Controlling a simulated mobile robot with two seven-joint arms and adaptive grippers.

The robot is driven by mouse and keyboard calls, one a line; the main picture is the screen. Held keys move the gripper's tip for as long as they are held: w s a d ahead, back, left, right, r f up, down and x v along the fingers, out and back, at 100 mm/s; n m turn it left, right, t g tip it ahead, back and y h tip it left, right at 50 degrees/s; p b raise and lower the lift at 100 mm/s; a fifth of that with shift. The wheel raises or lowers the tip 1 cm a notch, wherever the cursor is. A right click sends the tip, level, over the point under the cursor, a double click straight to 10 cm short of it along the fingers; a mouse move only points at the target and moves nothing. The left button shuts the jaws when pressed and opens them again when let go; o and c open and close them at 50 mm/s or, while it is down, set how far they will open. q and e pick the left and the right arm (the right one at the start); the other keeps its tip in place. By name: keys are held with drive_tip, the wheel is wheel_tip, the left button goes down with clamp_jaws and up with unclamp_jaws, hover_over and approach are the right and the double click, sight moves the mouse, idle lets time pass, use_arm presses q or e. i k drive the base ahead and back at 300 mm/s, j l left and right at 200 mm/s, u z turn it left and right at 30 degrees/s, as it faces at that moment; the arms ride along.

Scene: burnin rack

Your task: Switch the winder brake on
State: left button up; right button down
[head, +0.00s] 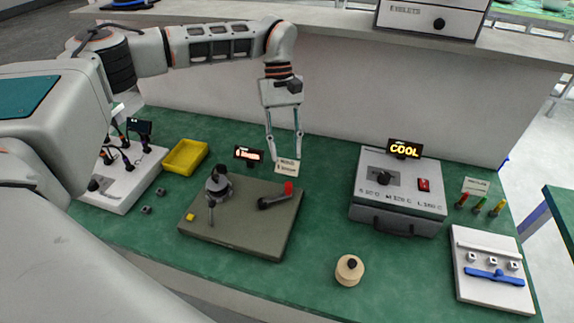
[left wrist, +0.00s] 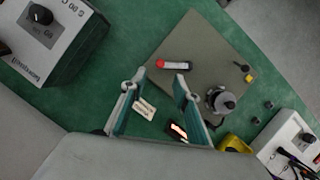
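The winder is a grey-brown base plate (head: 245,235) on the green bench, also in the left wrist view (left wrist: 205,50). It carries a dark lever with a red knob (head: 288,188), seen in the left wrist view (left wrist: 163,64), and a grey spindle with a crank (head: 218,186). A small yellow block (head: 190,217) sits at the plate's left corner. Which part is the brake I cannot tell for sure. My left gripper (head: 284,156) points down above the plate's back edge, fingers apart and empty, clear of the red knob. My right gripper is not in view.
A lit display (head: 248,154) and a small label card (head: 287,167) stand behind the plate. A yellow tray (head: 186,156) lies left. A grey box with a knob (head: 398,192) and "COOL" display (head: 404,149) stands right. A round wooden piece (head: 349,270) sits in front.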

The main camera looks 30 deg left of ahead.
sight(212, 203)
drive_tip(key=k, duration=1)
